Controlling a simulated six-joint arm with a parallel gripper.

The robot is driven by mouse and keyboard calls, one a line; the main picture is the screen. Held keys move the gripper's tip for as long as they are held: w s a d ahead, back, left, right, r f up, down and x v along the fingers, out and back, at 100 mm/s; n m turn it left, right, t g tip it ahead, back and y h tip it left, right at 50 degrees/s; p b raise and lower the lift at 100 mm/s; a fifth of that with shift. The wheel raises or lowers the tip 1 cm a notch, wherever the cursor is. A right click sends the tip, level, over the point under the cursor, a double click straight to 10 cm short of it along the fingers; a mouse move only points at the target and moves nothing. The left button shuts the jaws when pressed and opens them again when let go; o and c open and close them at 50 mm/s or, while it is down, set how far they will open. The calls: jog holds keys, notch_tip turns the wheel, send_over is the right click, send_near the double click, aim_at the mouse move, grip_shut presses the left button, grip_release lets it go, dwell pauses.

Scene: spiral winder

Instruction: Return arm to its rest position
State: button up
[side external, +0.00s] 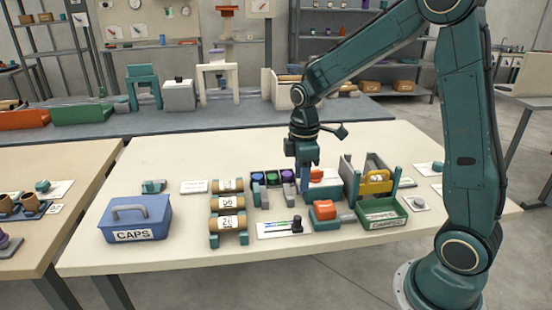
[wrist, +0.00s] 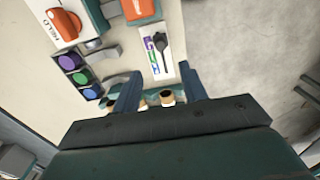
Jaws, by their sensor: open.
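My gripper (side external: 304,178) points down over the middle of the cream table (side external: 160,165), behind the orange-topped block. In the wrist view, its two blue fingers (wrist: 158,75) are spread apart with nothing held between them. Beyond them lie a white card with a dark tool and coloured marks (wrist: 154,48) and a dark tray with purple, green and blue round pieces (wrist: 80,76). The tray also shows in the side view (side external: 271,178), left of my gripper. The gap between my fingertips and the table is hard to judge.
A blue CAPS box (side external: 140,218) stands at the front left. A rack holds labelled cardboard tubes (side external: 228,203). The orange-topped block (side external: 324,210), a green bin (side external: 384,213) and a yellow-handled thing (side external: 376,182) crowd the right. A grey bench (side external: 200,122) stands behind.

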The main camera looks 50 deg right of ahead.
jog(key=s+a+r+m+t, duration=0.2)
jog(key=s+r, duration=0.4)
jog(key=s, duration=0.3)
jog(key=s+a+r+m+t, duration=0.3)
jog(key=s+a+r+m, duration=0.2)
jog(key=s+r+m, duration=0.2)
jog(key=shift+s+a+r+t, duration=0.15)
jog(key=shift+s+r+t, duration=0.15)
jog(key=shift+s, duration=0.9)
dwell(0.5)
jog(key=o, duration=0.4)
